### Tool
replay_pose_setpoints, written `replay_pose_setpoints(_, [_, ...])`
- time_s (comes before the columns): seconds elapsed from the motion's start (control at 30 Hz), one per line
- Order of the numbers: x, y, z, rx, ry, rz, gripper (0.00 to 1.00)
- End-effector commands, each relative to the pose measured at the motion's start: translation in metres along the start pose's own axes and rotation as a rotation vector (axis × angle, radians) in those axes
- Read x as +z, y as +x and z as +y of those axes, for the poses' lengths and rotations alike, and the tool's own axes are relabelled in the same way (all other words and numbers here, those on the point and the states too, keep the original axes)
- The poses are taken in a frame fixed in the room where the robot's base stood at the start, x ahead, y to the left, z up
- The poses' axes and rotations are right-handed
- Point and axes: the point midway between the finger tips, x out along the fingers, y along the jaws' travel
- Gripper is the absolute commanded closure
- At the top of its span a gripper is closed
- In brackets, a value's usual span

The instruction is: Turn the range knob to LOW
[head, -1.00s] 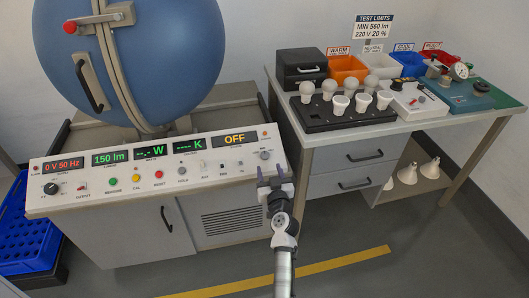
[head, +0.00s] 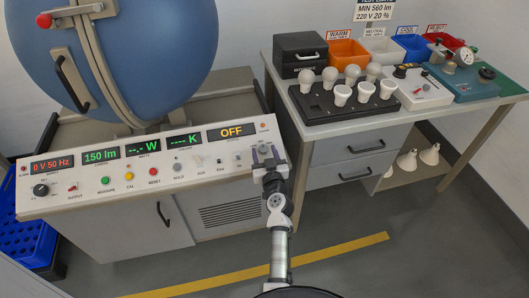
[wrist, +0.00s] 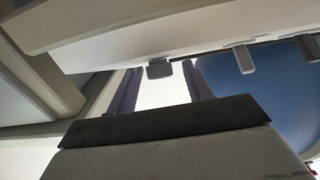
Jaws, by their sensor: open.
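The white control panel (head: 150,172) slopes in front of the blue sphere. A small grey knob (head: 263,147) sits at its right end, partly hidden by my gripper; I cannot read its label or setting. A larger black knob (head: 41,190) is at the panel's left end. My gripper (head: 268,154) is open at the panel's right end, its fingers around or just in front of the small knob; contact cannot be told. In the wrist view the two fingers (wrist: 160,88) point towards the panel, with a small grey control (wrist: 158,69) showing between their tips.
Switches and coloured buttons (head: 129,176) line the panel left of my gripper. The blue sphere (head: 120,60) stands behind. A table (head: 330,132) to the right holds a black bulb tray (head: 320,116), bins and instruments. The floor in front is clear, with a yellow stripe (head: 300,257).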

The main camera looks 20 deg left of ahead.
Motion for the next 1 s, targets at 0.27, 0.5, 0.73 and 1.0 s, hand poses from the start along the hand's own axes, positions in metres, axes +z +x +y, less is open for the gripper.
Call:
replay_pose_setpoints(0.27, [0.0,0.0,0.0,0.0,0.0,0.0,0.8])
replay_pose_setpoints(0.5, [0.0005,0.0001,0.0001,-0.002,-0.002,0.0,0.94])
replay_pose_setpoints(0.73, [0.0044,0.0,0.0015,-0.031,-0.018,0.003,0.94])
replay_pose_setpoints(1.0, [0.0087,0.0002,0.0051,-0.13,-0.072,0.007,0.94])
